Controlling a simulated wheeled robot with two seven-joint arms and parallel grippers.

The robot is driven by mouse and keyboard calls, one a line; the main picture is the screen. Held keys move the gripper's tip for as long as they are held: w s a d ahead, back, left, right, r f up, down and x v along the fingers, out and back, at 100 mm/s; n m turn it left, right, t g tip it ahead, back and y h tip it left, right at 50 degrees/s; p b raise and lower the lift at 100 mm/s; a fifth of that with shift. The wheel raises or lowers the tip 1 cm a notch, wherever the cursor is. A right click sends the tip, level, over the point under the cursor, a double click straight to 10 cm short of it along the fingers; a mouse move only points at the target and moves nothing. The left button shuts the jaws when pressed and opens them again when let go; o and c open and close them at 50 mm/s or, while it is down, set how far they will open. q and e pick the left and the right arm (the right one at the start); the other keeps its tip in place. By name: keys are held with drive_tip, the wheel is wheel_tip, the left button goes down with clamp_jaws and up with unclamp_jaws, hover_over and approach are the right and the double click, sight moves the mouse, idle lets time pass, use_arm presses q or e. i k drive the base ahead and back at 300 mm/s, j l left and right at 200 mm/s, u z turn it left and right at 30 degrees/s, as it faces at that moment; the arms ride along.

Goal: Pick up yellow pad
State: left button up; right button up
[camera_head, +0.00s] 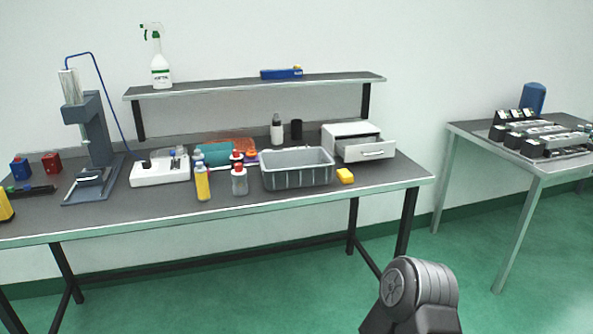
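A small yellow pad (345,176) lies on the dark workbench top, near its front edge. It is just right of the grey bin and in front of the white drawer box. Nothing covers it. A dark grey link of one of my arms shows at the bottom right, in front of the bench and well below the pad. Neither of my grippers is in the picture.
The grey bin (297,180) stands left of the pad. The white drawer box (352,138) has its drawer pulled out. Several bottles, including a yellow one (202,184), stand left of the bin. A second table (545,170) stands at right.

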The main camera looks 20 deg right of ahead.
sight(343, 175)
drive_tip(key=i+l+u, duration=0.1)
drive_tip(key=l, duration=0.7)
drive_tip(key=i+l, duration=0.3)
drive_tip(key=l, duration=0.5)
drive_tip(key=i+l+u, duration=0.15)
drive_tip(key=l, duration=0.6)
drive_tip(key=i+l, duration=0.15)
drive_tip(key=l, duration=0.7)
drive_tip(key=i+l+u, duration=0.15)
drive_tip(key=l, duration=0.65)
drive_tip(key=i+l, duration=0.1)
drive_tip(key=l, duration=0.75)
drive_tip(key=i+l+u, duration=0.15)
drive_tip(key=l, duration=0.65)
